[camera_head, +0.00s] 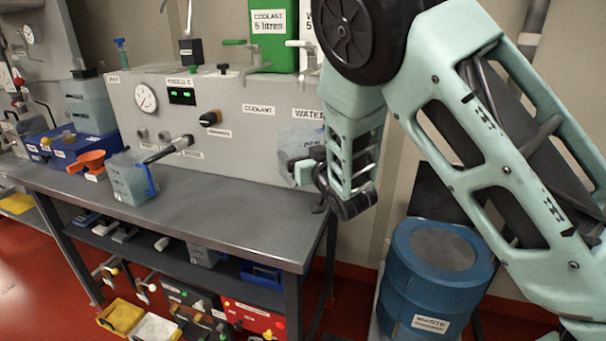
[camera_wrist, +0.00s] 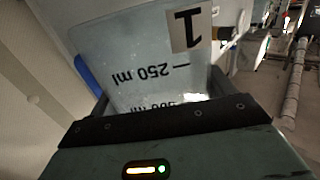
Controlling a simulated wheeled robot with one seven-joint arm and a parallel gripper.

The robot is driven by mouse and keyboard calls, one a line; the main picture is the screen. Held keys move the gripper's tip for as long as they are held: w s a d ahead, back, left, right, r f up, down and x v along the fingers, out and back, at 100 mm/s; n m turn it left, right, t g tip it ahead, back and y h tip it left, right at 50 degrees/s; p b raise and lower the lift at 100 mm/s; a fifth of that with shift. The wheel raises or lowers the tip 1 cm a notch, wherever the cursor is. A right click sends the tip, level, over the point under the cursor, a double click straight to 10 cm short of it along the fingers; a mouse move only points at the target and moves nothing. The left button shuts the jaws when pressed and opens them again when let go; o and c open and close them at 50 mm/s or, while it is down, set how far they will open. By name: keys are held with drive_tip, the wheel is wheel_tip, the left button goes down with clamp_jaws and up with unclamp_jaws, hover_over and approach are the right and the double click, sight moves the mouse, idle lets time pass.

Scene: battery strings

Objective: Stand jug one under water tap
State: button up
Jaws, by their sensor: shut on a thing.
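Jug one (camera_wrist: 150,62), a translucent jug with a label "1" and millilitre marks, is between the fingers of my gripper (camera_wrist: 160,105) in the wrist view. In the head view the jug (camera_head: 303,134) is in front of the panel's WATER label, and my wrist and gripper (camera_head: 306,170) partly hide it. My gripper is shut on it. The pale-handled water tap (camera_head: 301,44) is above it, below the white container. I cannot tell whether the jug's base touches the bench or whether its mouth is directly below the spout.
Another jug (camera_head: 128,180) with a blue handle stands on the bench, left of an empty stretch of bench top (camera_head: 235,205). A green coolant container (camera_head: 273,30) is above the panel. A blue drum (camera_head: 435,285) stands right of the bench.

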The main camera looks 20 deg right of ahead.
wheel_tip(320, 180, down, 2)
drive_tip(key=shift+f, duration=0.25)
drive_tip(key=shift+f+p, duration=0.4)
drive_tip(key=shift+f, duration=1.6)
drive_tip(key=shift+w+d+f, duration=0.1)
drive_tip(key=shift+w+f, duration=0.05)
drive_tip(key=shift+f, duration=0.05)
